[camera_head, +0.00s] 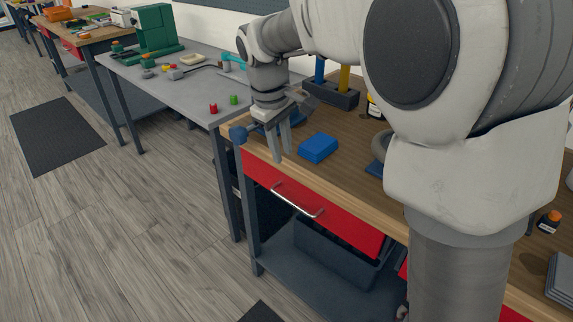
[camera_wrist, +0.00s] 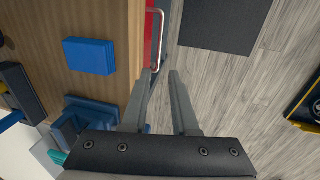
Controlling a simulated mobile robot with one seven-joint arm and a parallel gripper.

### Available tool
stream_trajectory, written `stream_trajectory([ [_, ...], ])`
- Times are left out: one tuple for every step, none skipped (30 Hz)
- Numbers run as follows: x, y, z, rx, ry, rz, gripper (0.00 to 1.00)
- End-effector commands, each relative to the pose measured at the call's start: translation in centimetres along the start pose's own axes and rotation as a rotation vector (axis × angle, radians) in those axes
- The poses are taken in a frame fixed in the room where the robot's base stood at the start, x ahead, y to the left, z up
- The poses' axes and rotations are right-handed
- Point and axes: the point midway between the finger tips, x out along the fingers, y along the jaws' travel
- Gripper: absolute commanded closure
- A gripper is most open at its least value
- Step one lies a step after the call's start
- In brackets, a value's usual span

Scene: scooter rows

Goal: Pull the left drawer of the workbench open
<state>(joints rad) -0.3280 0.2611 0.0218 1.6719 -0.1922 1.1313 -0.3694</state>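The left drawer has a red front (camera_head: 345,220) under the wooden top of the workbench, and it looks shut. Its silver bar handle (camera_head: 297,201) runs along the front. In the wrist view the handle (camera_wrist: 161,28) lies ahead of the fingertips, with a strip of red front (camera_wrist: 149,30) beside it. My gripper (camera_head: 281,157) points down by the bench's front edge, near its left corner, higher than the handle and left of it. In the wrist view my gripper (camera_wrist: 160,74) has its two fingers apart with nothing held between them.
A blue block (camera_head: 318,148) lies on the benchtop close to my gripper; a blue vise (camera_head: 239,133) is at the corner. A dark bin (camera_head: 335,255) sits on the shelf below the drawer. A grey table (camera_head: 185,85) adjoins at left.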

Motion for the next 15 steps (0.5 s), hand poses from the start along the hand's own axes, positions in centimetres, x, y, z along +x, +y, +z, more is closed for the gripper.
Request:
stream_trajectory([
  [0.5, -0.1, -0.2, -0.005, -0.002, 0.000, 0.73],
  [0.7, -0.1, -0.2, -0.006, -0.003, 0.000, 0.73],
  [1.1, -0.1, -0.2, -0.007, -0.004, 0.000, 0.73],
  [1.4, -0.1, -0.2, -0.007, -0.005, -0.001, 0.73],
  [1.9, -0.1, -0.2, -0.006, -0.006, -0.001, 0.73],
  [2.5, -0.1, -0.1, -0.006, -0.006, -0.002, 0.73],
  [3.1, -0.1, -0.1, -0.006, -0.006, -0.002, 0.73],
  [3.7, -0.1, -0.1, -0.006, -0.007, -0.002, 0.73],
  [4.6, -0.1, -0.1, -0.005, -0.006, -0.001, 0.73],
  [5.3, -0.1, -0.1, -0.005, -0.006, -0.002, 0.73],
  [6.0, -0.1, -0.1, -0.006, -0.007, -0.002, 0.73],
  [6.9, -0.1, -0.1, -0.006, -0.006, -0.002, 0.73],
  [7.5, -0.1, -0.1, -0.006, -0.007, -0.002, 0.73],
  [8.2, -0.1, -0.1, -0.005, -0.006, -0.002, 0.73],
  [9.1, -0.1, -0.1, -0.006, -0.006, -0.002, 0.73],
])
